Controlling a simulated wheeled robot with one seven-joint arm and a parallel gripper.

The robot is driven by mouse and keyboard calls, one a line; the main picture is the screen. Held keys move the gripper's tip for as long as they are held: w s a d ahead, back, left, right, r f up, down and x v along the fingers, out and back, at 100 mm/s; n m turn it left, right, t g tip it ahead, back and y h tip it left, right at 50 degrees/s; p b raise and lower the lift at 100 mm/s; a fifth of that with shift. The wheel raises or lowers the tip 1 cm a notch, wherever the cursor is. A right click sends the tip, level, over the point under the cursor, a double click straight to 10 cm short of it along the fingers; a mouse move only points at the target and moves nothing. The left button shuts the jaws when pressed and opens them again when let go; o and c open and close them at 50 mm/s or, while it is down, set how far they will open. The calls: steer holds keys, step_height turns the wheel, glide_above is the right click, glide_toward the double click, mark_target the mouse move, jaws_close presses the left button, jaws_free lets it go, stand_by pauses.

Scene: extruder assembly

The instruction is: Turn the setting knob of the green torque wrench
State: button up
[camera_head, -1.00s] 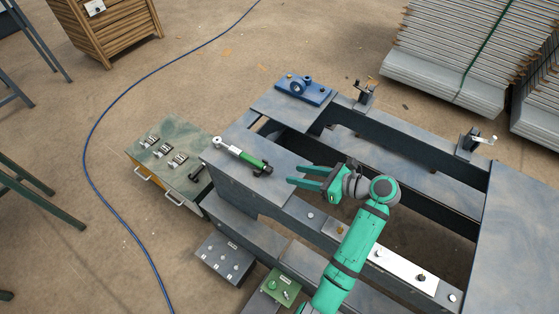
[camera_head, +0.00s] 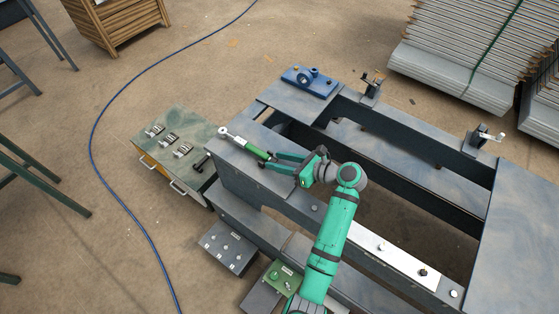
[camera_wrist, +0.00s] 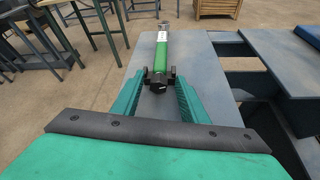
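The green torque wrench (camera_head: 257,152) lies on the left end of the dark metal frame's top, its silver head pointing up and left. In the wrist view its green handle (camera_wrist: 160,57) runs away from me, with the black setting knob (camera_wrist: 158,83) at the near end. My gripper (camera_head: 269,160) is at the knob end of the wrench. Its two green fingers are apart in the wrist view (camera_wrist: 158,96), one on each side of the knob, with gaps visible. Whether the fingertips touch the black part cannot be told.
The dark frame (camera_head: 232,179) has open gaps right of the wrench. A blue fixture (camera_head: 309,82) stands on its far corner. A green-topped cabinet (camera_head: 190,130) is at the left. A grey box (camera_head: 229,248) and a green box (camera_head: 282,277) sit low in front.

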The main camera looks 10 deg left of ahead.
steer(key=shift+a, duration=0.25)
steer(key=c, duration=0.4)
steer(key=shift+s, duration=0.1)
steer(key=c, duration=0.5)
steer(key=shift+d, duration=0.1)
jaws_close()
steer(key=shift+d, duration=0.25)
steer(key=shift+a, duration=0.1)
steer(key=shift+s+a+n+t, duration=0.1)
steer(key=shift+s+n+t, duration=0.15)
steer(key=shift+n+t, duration=0.5)
steer(key=shift+w+n+h, duration=0.15)
steer(key=shift+n+h, duration=0.1)
steer(key=shift+h, duration=0.05)
